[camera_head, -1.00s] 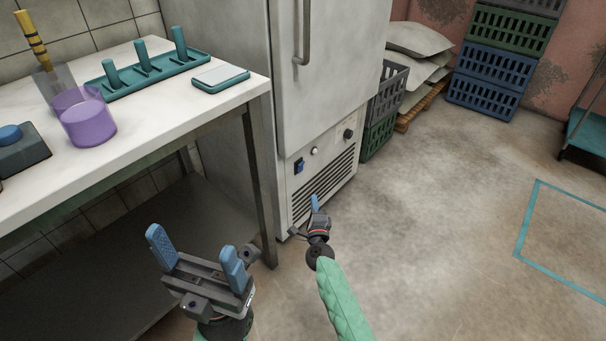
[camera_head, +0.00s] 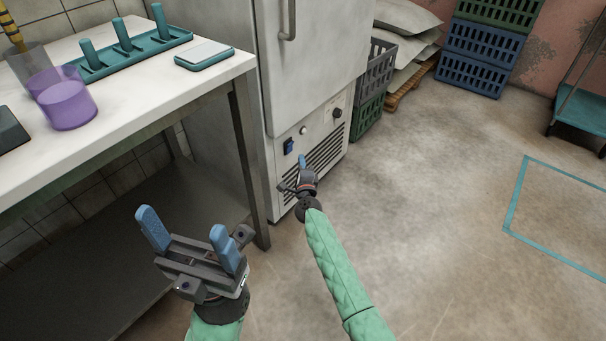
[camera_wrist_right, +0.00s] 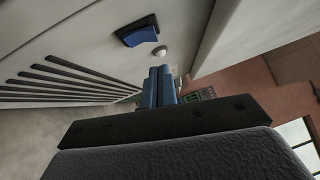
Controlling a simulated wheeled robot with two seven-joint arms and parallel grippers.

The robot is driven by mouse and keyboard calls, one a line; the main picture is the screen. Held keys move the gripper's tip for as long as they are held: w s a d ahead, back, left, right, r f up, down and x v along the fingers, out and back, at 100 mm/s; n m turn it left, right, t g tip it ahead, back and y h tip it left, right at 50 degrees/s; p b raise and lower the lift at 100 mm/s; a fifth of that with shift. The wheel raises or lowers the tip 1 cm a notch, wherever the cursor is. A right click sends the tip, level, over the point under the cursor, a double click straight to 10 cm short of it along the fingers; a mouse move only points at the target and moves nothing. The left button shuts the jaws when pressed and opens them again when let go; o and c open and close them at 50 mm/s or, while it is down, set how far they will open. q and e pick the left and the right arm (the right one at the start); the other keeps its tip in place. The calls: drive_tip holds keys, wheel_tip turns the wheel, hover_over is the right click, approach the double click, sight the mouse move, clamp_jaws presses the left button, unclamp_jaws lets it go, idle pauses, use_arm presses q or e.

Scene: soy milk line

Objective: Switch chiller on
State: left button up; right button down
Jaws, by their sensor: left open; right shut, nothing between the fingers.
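The chiller is the tall pale cabinet (camera_head: 320,90) at the centre of the head view. Its lower panel carries a blue rocker switch (camera_head: 288,147), a small round white light or button (camera_head: 304,130) and a dark knob (camera_head: 337,112). The right wrist view shows the blue switch (camera_wrist_right: 139,34) and the round white piece (camera_wrist_right: 160,51) beyond the fingers. My right gripper (camera_head: 302,163) is shut and empty, just in front of the panel, below and right of the switch; its closed blue fingertips (camera_wrist_right: 160,75) appear apart from the switch. My left gripper (camera_head: 184,232) is open and empty beside the table.
A white table (camera_head: 150,100) at left holds a teal peg rack (camera_head: 125,55), purple cups (camera_head: 68,105) and a small scale-like tray (camera_head: 205,55). Crates (camera_head: 482,55) and sacks (camera_head: 405,20) stand at the back.

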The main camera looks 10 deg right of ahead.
sight(291, 144)
drive_tip(key=shift+w+a+r+b, duration=0.15)
drive_tip(key=shift+w+a, duration=0.3)
drive_tip(key=shift+w, duration=0.25)
drive_tip(key=shift+w+a+r+b, duration=0.1)
drive_tip(key=shift+w+a+r, duration=0.05)
drive_tip(key=shift+w+a, duration=0.45)
drive_tip(key=shift+w+a+r+b, duration=0.15)
drive_tip(key=shift+w+a, duration=0.2)
drive_tip(key=shift+w, duration=0.45)
